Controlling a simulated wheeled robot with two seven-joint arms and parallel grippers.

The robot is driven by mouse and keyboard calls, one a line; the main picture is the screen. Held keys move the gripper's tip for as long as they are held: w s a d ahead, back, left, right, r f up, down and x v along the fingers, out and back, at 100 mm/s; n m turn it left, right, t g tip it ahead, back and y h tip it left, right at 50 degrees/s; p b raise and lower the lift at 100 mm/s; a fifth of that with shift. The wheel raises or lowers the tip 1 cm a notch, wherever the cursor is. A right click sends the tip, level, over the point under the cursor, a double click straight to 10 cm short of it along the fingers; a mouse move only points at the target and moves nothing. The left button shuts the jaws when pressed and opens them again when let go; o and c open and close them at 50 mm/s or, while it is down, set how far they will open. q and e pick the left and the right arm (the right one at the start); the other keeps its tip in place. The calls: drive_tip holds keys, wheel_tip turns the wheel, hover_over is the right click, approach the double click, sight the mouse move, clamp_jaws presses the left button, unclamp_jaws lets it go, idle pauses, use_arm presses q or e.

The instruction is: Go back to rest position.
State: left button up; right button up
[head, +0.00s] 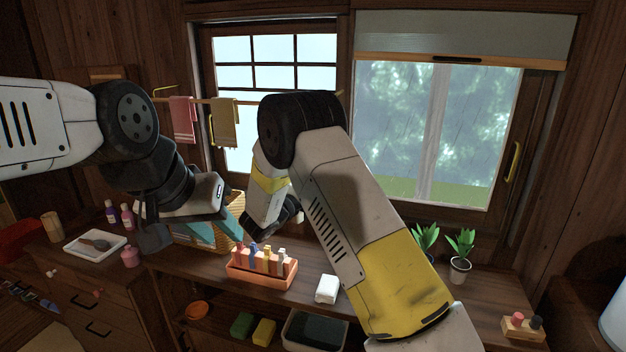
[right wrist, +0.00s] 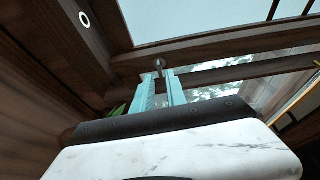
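My left arm comes in from the left, and its gripper (head: 217,226) hangs over the counter in front of a wicker basket. Its two teal fingers look spread apart, with nothing seen between them. My right arm reaches in from the lower right and bends at a black joint. Its hand hangs above the orange rack, and its fingers are hidden in the head view. In the right wrist view, the right gripper (right wrist: 160,94) has two teal fingers side by side with a narrow gap. A small grey fitting shows beyond their tips; nothing is seen held.
A wooden counter carries an orange rack (head: 262,267) of several bottles, a white block (head: 327,289), a white tray (head: 95,244) and two potted plants (head: 460,268). Towels (head: 183,120) hang on a rail by the windows. A lower shelf holds sponges (head: 264,332) and a bin (head: 314,330).

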wheel_tip(320, 180, up, 10)
drive_tip(key=w+n+y, duration=0.2)
drive_tip(key=n+y, duration=0.4)
drive_tip(key=y, duration=0.2)
drive_tip(key=s+d+r+n+g+y, duration=0.1)
drive_tip(key=s+d+r+n+y, duration=0.1)
drive_tip(key=s+r+n+y, duration=0.6)
drive_tip(key=s+d+f+n+g+h, duration=0.1)
drive_tip(key=s+d+n+g, duration=0.1)
drive_tip(key=s, duration=0.9)
drive_tip(key=s+d+f+n+g+h, duration=0.1)
drive_tip(key=s+d+n, duration=0.3)
drive_tip(key=s, duration=0.7)
drive_tip(key=s+d+f+n+g+h, duration=0.1)
drive_tip(key=s+d+f+n+g, duration=0.2)
drive_tip(key=s, duration=0.8)
drive_tip(key=n, duration=0.2)
drive_tip(key=shift+s+f+n+g, duration=0.15)
drive_tip(key=shift+s+n+g, duration=0.15)
drive_tip(key=shift+n, duration=0.1)
